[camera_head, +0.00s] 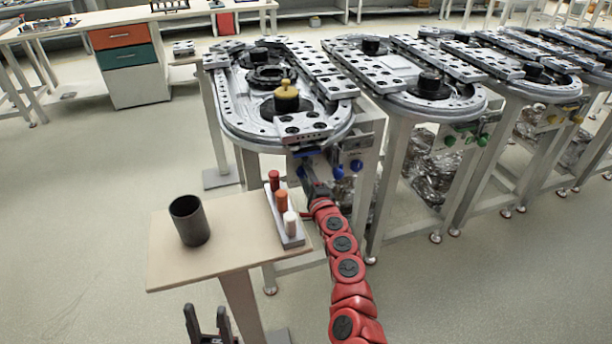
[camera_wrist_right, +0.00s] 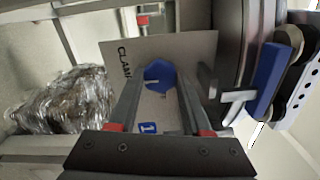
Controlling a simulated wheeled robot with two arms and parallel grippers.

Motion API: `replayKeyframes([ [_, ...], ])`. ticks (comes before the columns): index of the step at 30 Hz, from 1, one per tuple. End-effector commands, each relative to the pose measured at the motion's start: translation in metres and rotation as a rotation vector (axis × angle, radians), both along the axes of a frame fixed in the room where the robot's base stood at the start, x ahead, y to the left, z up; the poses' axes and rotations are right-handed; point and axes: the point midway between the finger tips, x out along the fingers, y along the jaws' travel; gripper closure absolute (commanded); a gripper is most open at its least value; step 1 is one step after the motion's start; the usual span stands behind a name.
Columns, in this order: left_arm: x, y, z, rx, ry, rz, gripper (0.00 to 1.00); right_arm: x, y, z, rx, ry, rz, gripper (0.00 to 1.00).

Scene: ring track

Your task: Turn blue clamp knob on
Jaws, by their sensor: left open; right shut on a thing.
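The blue clamp knob (camera_wrist_right: 160,75) sits on a pale panel (camera_wrist_right: 197,50) with lettering that begins "CLAM" in the right wrist view. My right gripper (camera_wrist_right: 160,95) has one finger on each side of it and is shut on it. The white mark on the knob's face is partly visible. In the head view my right gripper (camera_head: 320,187) is at the front end of the nearest ring track (camera_head: 240,115), below its edge, beside blue knobs (camera_head: 338,171). Which of these it holds is hard to tell there. My left gripper (camera_head: 210,325) is open and empty at the bottom edge.
A small table (camera_head: 225,250) stands left of my right arm. It carries a dark cup (camera_head: 189,220) and a rack (camera_head: 291,239) with red, orange and white cylinders. A yellow-topped piece (camera_head: 286,92) sits on the track. Foil-like bundles (camera_wrist_right: 65,100) lie under the tracks.

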Motion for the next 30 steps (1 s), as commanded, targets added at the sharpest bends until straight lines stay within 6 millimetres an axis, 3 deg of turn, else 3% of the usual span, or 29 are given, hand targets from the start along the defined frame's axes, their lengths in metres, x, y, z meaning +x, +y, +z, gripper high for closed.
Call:
replayKeyframes([
  [20, 0.0000, 0.0000, 0.0006, 0.000, 0.000, 0.000, 0.50, 0.0001, -0.0007, -0.0003, 0.053, 0.017, -0.001, 1.00],
  [21, 0.0000, 0.0000, 0.0006, 0.000, 0.000, 0.000, 0.50, 0.0001, -0.0006, -0.0003, 0.053, 0.017, -0.001, 0.44],
  [25, -0.0001, 0.0000, 0.0007, 0.000, 0.000, 0.000, 0.50, 0.0000, -0.0004, -0.0004, 0.052, 0.017, -0.001, 0.21],
  [30, 0.0000, 0.0000, 0.0007, 0.000, 0.000, 0.000, 0.50, 0.0000, -0.0003, -0.0004, 0.051, 0.017, 0.000, 0.21],
])
